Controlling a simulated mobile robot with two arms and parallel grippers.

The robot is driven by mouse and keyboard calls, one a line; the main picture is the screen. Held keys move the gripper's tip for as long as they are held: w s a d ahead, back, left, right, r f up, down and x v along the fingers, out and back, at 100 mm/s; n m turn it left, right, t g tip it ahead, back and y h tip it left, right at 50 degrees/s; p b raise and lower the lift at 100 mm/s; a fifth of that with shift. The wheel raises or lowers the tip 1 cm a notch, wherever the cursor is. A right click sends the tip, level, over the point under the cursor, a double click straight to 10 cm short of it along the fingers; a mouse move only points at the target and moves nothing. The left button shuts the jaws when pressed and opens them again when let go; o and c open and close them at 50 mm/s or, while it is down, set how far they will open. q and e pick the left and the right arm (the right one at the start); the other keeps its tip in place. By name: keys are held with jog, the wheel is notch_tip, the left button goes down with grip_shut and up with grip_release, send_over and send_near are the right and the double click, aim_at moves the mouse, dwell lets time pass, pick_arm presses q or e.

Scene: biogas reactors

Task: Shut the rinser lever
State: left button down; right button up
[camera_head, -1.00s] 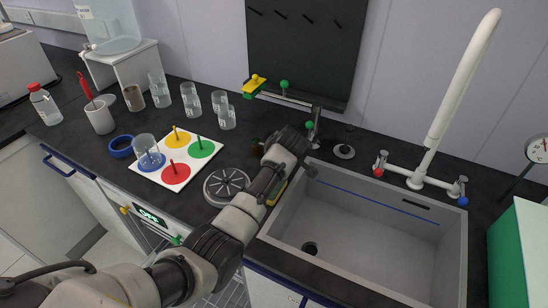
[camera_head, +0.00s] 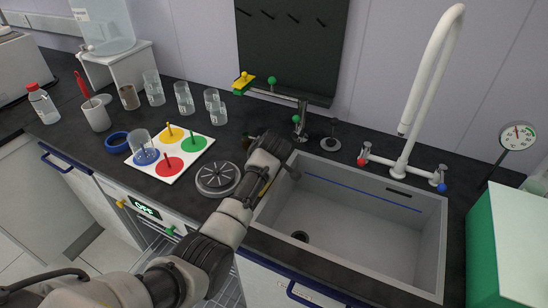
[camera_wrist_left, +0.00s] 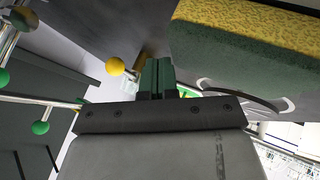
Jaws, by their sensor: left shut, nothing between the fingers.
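The round grey slotted rinser (camera_head: 218,179) sits on the dark counter left of the sink. My left arm reaches across the front of the counter to the sink's back left corner. Its wrist hides the fingertips in the head view. In the left wrist view, my left gripper (camera_wrist_left: 157,77) is shut and empty. A yellow ball knob (camera_wrist_left: 115,66) on a short stem, probably the rinser lever, shows just left of the fingertips. I cannot tell whether they touch it. Part of the slotted disc (camera_wrist_left: 275,104) shows at right. My right gripper is not in view.
A yellow and green sponge (camera_wrist_left: 250,45) is close at the upper right of the wrist view. The sink (camera_head: 350,270) is at right. Glasses (camera_head: 184,98) and a white board (camera_head: 192,166) stand left.

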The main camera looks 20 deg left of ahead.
pick_arm(q)
jog(key=v, duration=0.3)
jog(key=shift+d+r, duration=0.1)
jog(key=shift+d, duration=0.2)
jog(key=shift+r, duration=0.25)
jog(key=shift+v, duration=1.2)
jog(key=v, duration=0.2)
jog(key=shift+s+d+r+b, duration=0.1)
jog(key=shift+d+r+b, duration=0.1)
jog(key=shift+r+b, duration=0.15)
jog(key=shift+s+d+r, duration=0.1)
jog(key=shift+r, duration=0.05)
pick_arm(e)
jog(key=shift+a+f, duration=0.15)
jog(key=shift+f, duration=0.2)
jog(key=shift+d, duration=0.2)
